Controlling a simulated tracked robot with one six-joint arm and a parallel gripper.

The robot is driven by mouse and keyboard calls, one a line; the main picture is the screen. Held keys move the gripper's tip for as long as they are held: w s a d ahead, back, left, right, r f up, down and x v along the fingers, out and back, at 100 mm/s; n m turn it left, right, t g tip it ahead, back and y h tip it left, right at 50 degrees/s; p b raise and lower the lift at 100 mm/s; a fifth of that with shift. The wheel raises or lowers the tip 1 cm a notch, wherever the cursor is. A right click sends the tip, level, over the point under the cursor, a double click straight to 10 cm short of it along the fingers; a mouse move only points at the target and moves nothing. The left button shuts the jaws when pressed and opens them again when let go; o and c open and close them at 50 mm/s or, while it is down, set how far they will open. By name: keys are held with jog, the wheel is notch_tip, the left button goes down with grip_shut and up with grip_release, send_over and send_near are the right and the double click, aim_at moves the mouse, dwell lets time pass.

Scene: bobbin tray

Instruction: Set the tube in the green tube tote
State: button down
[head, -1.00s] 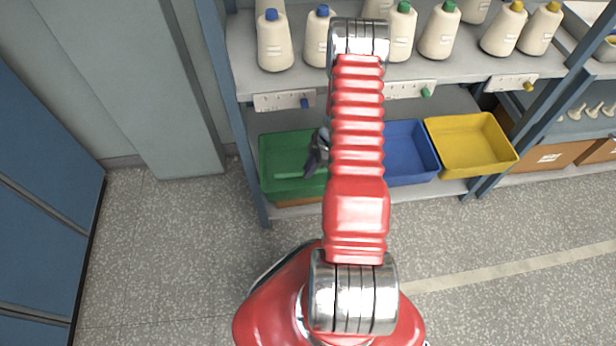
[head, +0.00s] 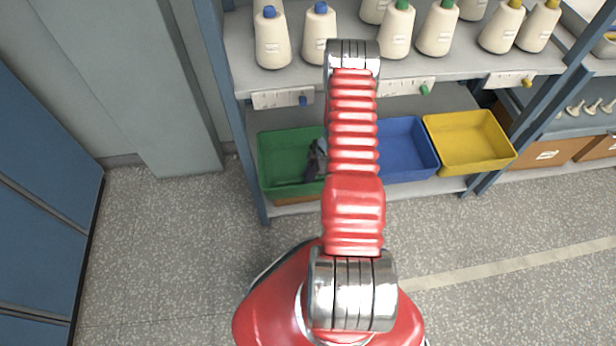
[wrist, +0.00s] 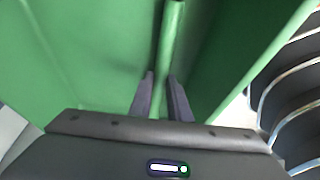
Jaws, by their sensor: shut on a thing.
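The green tube tote (head: 282,150) sits on the lower shelf, left of the blue one, in the head view. My gripper (head: 314,168) is at the right part of this tote, partly hidden by my arm. In the wrist view the tote's green walls (wrist: 80,50) surround the fingers. My gripper also shows there (wrist: 161,78), its two dark fingers close together on a green tube (wrist: 172,35). The tube points away from the gripper. I cannot make the tube out clearly in the head view, and whether it touches the tote floor cannot be told.
A blue tote (head: 405,150) and a yellow tote (head: 468,142) stand to the right on the same shelf. The upper shelf (head: 440,72) above carries several thread cones. A blue shelf post (head: 232,110) stands left of the green tote.

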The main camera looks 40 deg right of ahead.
jog(key=shift+f, duration=0.4)
jog(key=c, duration=1.7)
grip_release()
jog(key=shift+o, duration=0.2)
jog(key=v, duration=1.2)
